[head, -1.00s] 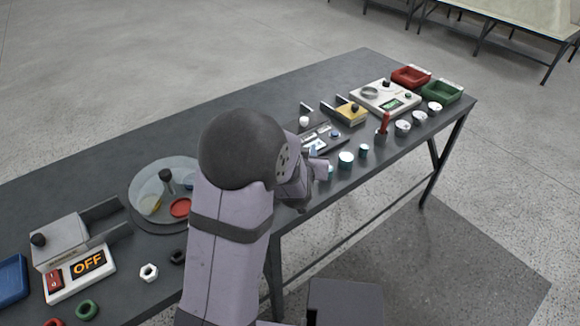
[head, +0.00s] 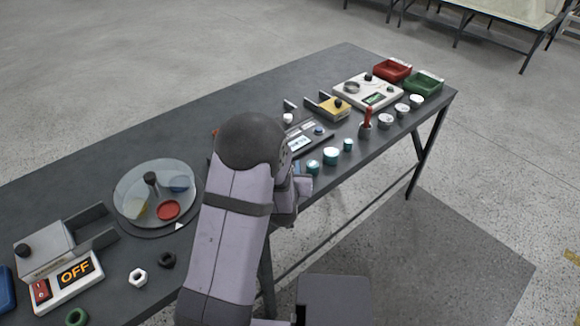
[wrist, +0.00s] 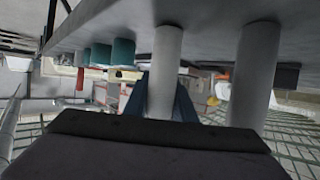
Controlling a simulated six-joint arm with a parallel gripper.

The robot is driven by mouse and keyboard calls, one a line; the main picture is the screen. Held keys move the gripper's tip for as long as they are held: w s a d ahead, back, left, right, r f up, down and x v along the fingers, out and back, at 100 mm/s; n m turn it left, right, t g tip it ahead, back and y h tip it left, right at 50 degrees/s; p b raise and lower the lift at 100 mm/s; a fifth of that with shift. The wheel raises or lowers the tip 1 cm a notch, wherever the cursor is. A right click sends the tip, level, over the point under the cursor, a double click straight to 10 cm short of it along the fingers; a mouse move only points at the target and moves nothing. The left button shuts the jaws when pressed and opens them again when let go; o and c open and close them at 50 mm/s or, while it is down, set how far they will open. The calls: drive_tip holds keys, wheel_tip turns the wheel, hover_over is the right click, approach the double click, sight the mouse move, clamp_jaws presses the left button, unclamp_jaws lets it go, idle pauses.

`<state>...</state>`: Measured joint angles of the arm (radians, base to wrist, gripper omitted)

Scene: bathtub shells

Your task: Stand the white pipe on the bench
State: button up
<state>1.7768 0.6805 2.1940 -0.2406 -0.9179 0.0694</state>
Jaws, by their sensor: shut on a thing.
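In the wrist view, which shows the bench upside down along the top, a plain white pipe (wrist: 164,72) stands between the blue fingers of my gripper (wrist: 160,98). The gripper is shut on this pipe. The pipe looks upright, its far end at the bench (wrist: 210,36); I cannot tell whether they touch. A second pale pipe (wrist: 254,75) is beside it on the right, apart from the fingers. In the head view my arm hides both pipes and most of the gripper, at the front edge of the bench (head: 110,145).
Several teal cylinders (head: 330,156) stand along the front edge, right of my gripper. A display device (head: 303,140) lies close behind it. A round glass dish (head: 130,200) is to the left. Open bench lies behind the arm.

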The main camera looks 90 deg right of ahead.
drive_tip(key=shift+f, duration=0.15)
drive_tip(key=o, duration=1)
drive_tip(key=shift+r, duration=0.25)
drive_tip(key=p+v, duration=0.1)
drive_tip(key=v, duration=0.8)
drive_tip(key=shift+a+r, duration=0.15)
drive_tip(key=shift+r, duration=0.05)
